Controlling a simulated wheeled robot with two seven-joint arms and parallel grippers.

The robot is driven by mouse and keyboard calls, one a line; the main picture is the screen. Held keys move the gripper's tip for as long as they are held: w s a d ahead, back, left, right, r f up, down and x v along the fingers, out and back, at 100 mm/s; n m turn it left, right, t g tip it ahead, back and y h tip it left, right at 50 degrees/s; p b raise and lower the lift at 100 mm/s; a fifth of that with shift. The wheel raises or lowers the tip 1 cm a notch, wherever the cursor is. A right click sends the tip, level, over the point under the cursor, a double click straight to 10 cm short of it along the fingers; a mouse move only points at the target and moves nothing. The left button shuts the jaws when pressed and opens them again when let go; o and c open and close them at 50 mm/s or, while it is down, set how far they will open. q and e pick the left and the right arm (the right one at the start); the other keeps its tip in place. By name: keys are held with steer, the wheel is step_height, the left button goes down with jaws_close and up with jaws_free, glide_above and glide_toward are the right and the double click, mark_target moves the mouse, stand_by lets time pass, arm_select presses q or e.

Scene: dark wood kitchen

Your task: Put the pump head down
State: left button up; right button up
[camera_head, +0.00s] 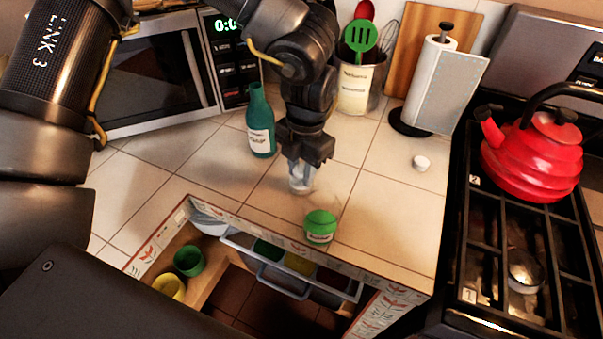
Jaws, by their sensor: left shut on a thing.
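My left gripper (301,172) points straight down over the tiled counter, near its front edge. It is shut on a small pale thing, which I take to be the pump head (301,184); the fingers and blur hide most of its shape. The pump head is close to the counter top, and I cannot tell whether it touches. A teal bottle (260,122) with a pale label stands upright just left of the gripper. My right gripper is not in view.
A green-lidded jar (320,225) stands at the counter edge in front of the gripper. A small white cap (421,162) lies to the right. Behind are a utensil crock (356,88) and a paper towel roll (434,83).

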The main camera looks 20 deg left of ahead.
arm_select(q)
steer(key=shift+r, duration=0.15)
steer(key=shift+f, duration=0.45)
steer(key=o, duration=1)
steer(key=shift+c, duration=0.2)
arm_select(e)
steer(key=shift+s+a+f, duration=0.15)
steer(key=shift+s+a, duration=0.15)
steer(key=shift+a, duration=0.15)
arm_select(q)
steer(key=shift+r, duration=0.1)
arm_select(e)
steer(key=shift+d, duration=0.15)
arm_select(q)
steer(key=shift+r, duration=0.4)
steer(key=shift+w+r, duration=0.1)
steer(key=shift+r, duration=0.3)
step_height(320, 180, up, 11)
steer(key=shift+w+d, duration=0.2)
steer(key=shift+w, duration=0.15)
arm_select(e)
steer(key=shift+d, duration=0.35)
